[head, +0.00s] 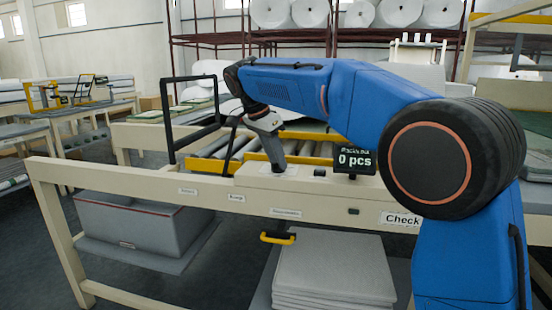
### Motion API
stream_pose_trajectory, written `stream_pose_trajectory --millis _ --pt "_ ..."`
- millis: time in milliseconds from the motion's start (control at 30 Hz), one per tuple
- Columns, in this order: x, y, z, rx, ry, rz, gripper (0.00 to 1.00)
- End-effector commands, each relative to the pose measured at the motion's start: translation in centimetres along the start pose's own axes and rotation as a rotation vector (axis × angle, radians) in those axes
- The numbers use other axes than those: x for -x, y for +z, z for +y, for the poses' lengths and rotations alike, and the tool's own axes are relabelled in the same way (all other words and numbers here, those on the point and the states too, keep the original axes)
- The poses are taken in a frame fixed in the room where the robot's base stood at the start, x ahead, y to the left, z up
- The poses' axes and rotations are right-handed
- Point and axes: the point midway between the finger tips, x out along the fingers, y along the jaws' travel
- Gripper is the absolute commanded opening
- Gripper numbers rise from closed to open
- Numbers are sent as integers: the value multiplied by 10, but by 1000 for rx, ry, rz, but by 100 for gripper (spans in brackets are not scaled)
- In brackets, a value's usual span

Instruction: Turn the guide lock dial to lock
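My gripper (277,166) points down at the top of the cream bench rail (330,190), near the middle of the head view. Its fingertips are small and dark, and I cannot tell whether they are open or shut. They appear to be at or just above a pale raised plate (254,173) on the rail. I cannot make out the guide lock dial; it may be hidden by the gripper or too small to tell. Small labels sit on the rail's front face, one of them (236,197) below and left of the gripper; their words are not clearly readable.
A black upright frame (171,125) stands at left. Rollers (238,146) with yellow rails lie behind. A yellow handle (278,238) hangs below the rail, above stacked pale sheets (335,268). A grey bin (142,225) sits lower left.

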Motion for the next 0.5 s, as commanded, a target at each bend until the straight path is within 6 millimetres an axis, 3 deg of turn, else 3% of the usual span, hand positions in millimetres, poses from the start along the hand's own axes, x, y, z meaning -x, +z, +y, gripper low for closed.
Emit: stream_pose_trajectory --millis 233,500 --pt "12 0 0 0 0 0 29" --pt "61 0 -1 1 -2 0 29"
